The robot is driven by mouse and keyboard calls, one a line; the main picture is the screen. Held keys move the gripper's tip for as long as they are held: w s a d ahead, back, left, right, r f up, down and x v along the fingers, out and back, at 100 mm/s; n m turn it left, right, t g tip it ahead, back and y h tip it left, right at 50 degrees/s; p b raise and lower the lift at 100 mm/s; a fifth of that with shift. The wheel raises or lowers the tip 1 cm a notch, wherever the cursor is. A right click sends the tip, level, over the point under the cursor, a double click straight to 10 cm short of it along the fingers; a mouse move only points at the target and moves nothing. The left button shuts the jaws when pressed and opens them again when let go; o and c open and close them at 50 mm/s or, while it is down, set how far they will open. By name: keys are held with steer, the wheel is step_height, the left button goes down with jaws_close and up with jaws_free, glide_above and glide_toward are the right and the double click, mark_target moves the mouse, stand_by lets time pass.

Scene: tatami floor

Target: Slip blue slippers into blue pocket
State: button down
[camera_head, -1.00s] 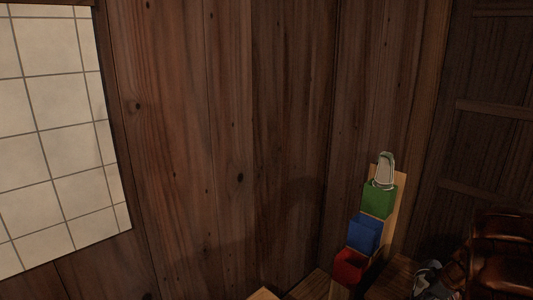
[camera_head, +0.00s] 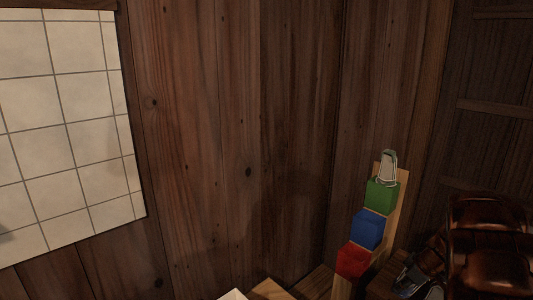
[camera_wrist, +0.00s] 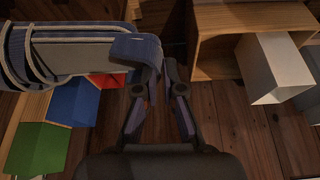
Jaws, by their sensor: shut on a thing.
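A wooden rack (camera_head: 401,205) stands by the wall corner with a red pocket (camera_head: 353,261) lowest, a blue pocket (camera_head: 367,230) in the middle and a green pocket (camera_head: 381,195) on top. The blue pocket (camera_wrist: 74,103) also shows in the wrist view, partly below the slippers in the picture. My gripper (camera_wrist: 154,70) is shut on the blue-grey slippers (camera_wrist: 75,54), which stick out to the left, clear of the blue pocket as far as I can tell. In the head view the slippers are small and dark beside my arm at the lower right.
Pale grey slippers (camera_head: 388,167) stand in the green pocket. In the wrist view an open wooden cabinet (camera_wrist: 215,62) with a white box (camera_wrist: 272,68) is at the upper right. Plank floor (camera_wrist: 235,135) shows bare below it. Plank walls (camera_head: 215,180) enclose the corner.

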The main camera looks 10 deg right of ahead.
steer(key=w+a+r+m+h, duration=0.15)
steer(key=a+r, duration=0.35)
steer(key=a, duration=0.5)
steer(key=w+a+r+m, duration=0.2)
steer(key=a+r, duration=0.3)
steer(key=a, duration=0.5)
steer(key=w+a+r+m+h, duration=0.15)
steer(key=a+r, duration=0.35)
steer(key=a, duration=0.5)
step_height(320, 180, up, 16)
steer(key=s+m+p, duration=0.1)
steer(key=s+p, duration=0.1)
steer(key=p, duration=2.6)
steer(key=shift+s+a+t+y, duration=0.2)
steer(key=shift+a+t+y, duration=0.05)
steer(key=shift+t+y, duration=0.05)
steer(key=shift+d, duration=0.1)
